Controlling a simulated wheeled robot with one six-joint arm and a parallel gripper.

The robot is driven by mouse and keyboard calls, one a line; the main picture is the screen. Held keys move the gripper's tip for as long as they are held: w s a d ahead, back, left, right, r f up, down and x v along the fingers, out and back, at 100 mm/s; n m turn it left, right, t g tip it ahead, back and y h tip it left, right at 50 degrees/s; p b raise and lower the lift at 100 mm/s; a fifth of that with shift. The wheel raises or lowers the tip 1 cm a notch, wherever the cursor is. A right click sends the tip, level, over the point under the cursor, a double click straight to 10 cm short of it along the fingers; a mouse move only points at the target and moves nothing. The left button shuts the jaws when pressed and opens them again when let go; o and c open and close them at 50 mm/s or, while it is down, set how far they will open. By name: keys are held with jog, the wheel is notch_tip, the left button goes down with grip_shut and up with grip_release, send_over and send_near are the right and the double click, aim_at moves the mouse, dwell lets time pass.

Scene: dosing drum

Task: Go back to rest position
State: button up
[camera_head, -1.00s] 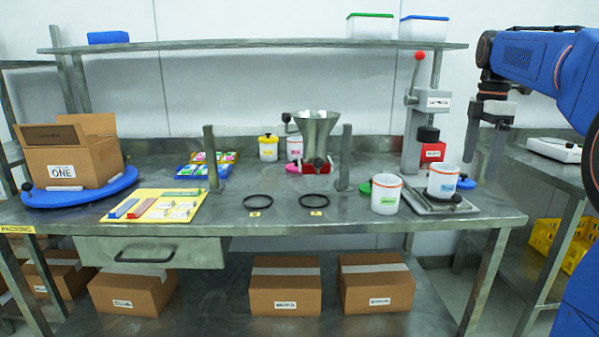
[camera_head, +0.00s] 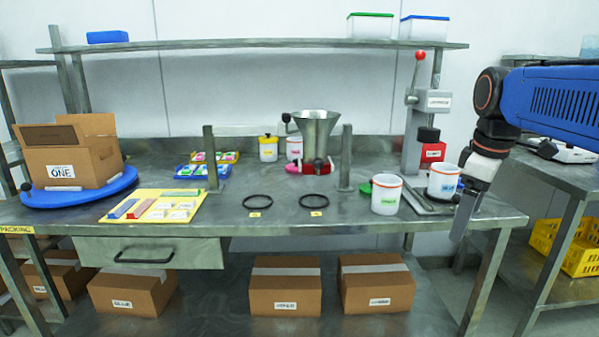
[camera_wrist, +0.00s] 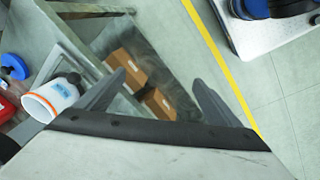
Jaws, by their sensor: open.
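My gripper (camera_head: 462,216) is at the right end of the steel bench (camera_head: 345,230), pointing down beside a white cup with an orange rim and blue label (camera_head: 442,182). In the wrist view, the two fingers of my gripper (camera_wrist: 158,98) stand wide apart with nothing between them. The same cup shows at the left of the wrist view (camera_wrist: 45,101), outside the fingers. The cup stands on a flat plate at the bench's right side, partly hidden by my gripper in the head view.
A second white cup with a green label (camera_head: 386,196) stands left of the plate. A lever press (camera_head: 414,130) rises behind. A steel funnel (camera_head: 316,130), two black rings and a cardboard box (camera_head: 62,170) are further left. A side table with yellow crates (camera_head: 575,245) is at right.

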jog(key=s+a+f+m+t, duration=0.1)
jog(key=s+a+f+m, duration=0.2)
jog(key=s+f, duration=0.5)
jog(key=s+a+f+m+t, duration=0.1)
jog(key=s+a+f+m, duration=0.2)
jog(key=s+f+m, duration=0.3)
notch_tip(320, 180, down, 5)
jog(key=s, duration=0.3)
jog(key=shift+a+r+t, duration=0.15)
jog(key=shift+r+t, duration=0.05)
jog(key=shift+t, duration=0.1)
